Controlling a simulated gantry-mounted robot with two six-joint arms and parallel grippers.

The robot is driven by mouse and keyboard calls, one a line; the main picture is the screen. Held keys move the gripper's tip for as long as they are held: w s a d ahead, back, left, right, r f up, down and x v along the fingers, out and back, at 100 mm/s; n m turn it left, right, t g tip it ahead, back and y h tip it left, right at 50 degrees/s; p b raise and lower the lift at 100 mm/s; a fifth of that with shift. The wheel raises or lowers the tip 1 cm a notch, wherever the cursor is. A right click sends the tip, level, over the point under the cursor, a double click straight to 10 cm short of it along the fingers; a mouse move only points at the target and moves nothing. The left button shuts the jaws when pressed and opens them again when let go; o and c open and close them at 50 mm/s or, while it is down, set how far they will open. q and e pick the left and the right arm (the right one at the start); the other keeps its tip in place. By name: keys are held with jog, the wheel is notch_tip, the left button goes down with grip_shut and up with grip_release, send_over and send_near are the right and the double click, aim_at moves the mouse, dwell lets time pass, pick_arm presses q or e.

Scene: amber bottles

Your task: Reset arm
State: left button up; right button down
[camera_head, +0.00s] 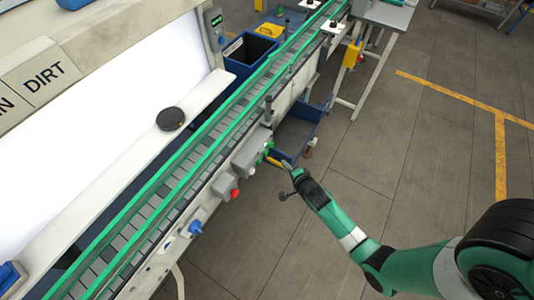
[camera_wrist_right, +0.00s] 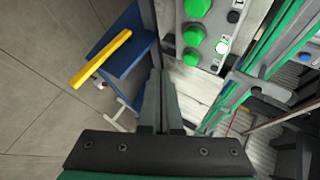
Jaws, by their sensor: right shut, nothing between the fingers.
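My right arm comes in from the lower right in the head view, and its gripper (camera_head: 289,170) is beside the conveyor's side, near the control boxes. In the right wrist view the gripper (camera_wrist_right: 158,75) has its two dark fingers together with nothing between them. A grey control box with green buttons (camera_wrist_right: 198,32) is close ahead and to the right of the fingers. Whether the fingertips touch anything cannot be told. My left gripper is not in view. No amber bottle shows in either view.
The conveyor (camera_head: 172,184) with green rails runs diagonally. A blue bin with a yellow bar (camera_wrist_right: 101,58) stands near the fingers at left. A red button (camera_head: 235,193) and a blue knob (camera_head: 195,227) stick out from the conveyor's side. The floor (camera_head: 410,150) at right is open.

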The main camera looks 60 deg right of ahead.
jog(key=shift+w+r, duration=0.1)
dwell(0.3)
